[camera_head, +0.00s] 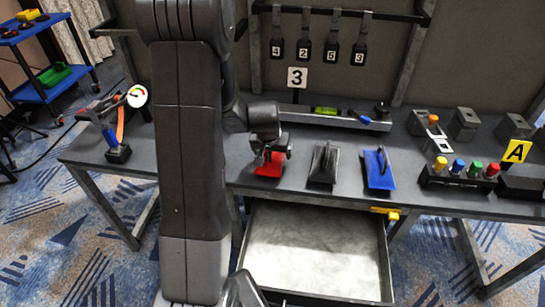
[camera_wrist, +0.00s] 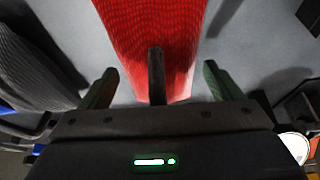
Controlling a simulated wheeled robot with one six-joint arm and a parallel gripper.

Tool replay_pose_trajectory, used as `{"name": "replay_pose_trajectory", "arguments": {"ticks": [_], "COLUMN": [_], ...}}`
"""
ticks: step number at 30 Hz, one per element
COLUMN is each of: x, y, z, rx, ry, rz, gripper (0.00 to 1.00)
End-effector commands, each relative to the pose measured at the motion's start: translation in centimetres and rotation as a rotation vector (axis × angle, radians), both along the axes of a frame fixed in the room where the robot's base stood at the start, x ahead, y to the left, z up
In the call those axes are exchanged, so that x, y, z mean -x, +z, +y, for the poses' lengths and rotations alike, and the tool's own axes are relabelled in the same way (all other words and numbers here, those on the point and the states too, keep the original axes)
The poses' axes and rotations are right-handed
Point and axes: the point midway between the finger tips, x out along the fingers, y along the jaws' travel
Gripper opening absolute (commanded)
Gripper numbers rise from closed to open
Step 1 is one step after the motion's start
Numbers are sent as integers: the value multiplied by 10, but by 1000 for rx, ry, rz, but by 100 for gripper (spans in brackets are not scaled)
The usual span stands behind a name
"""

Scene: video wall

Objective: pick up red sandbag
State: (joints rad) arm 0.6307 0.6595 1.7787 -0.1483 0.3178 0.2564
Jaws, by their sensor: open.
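The red sandbag (camera_head: 268,168) lies on the workbench, left of a black bag (camera_head: 323,164) and a blue bag (camera_head: 379,169). My gripper (camera_head: 270,150) is right above it and hides part of it. In the wrist view the red sandbag (camera_wrist: 150,30) fills the top middle, its surface patterned. My gripper (camera_wrist: 160,70) is open there, one finger on each side. A dark upright strip (camera_wrist: 156,72) stands between the fingers in front of the red fabric; it looks like the bag's handle. I cannot tell whether the fingers touch anything.
An open, empty-looking drawer (camera_head: 315,252) sticks out below the bench top (camera_head: 215,172). A rail with a green level (camera_head: 326,110) lies behind the bags. A rack of coloured knobs (camera_head: 464,177) stands at right, a gauge device (camera_head: 137,96) at left.

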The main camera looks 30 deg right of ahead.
Motion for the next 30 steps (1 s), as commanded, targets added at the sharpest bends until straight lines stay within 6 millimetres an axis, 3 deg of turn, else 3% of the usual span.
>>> {"name": "replay_pose_trajectory", "arguments": {"ticks": [8,21,30], "x": [-1,-1,-2], "y": [-1,-1,4], "z": [-1,0,-1], "rx": [1,1,4], "ry": [0,1,1], "rz": [-1,0,-5], "gripper": [84,0,0]}}
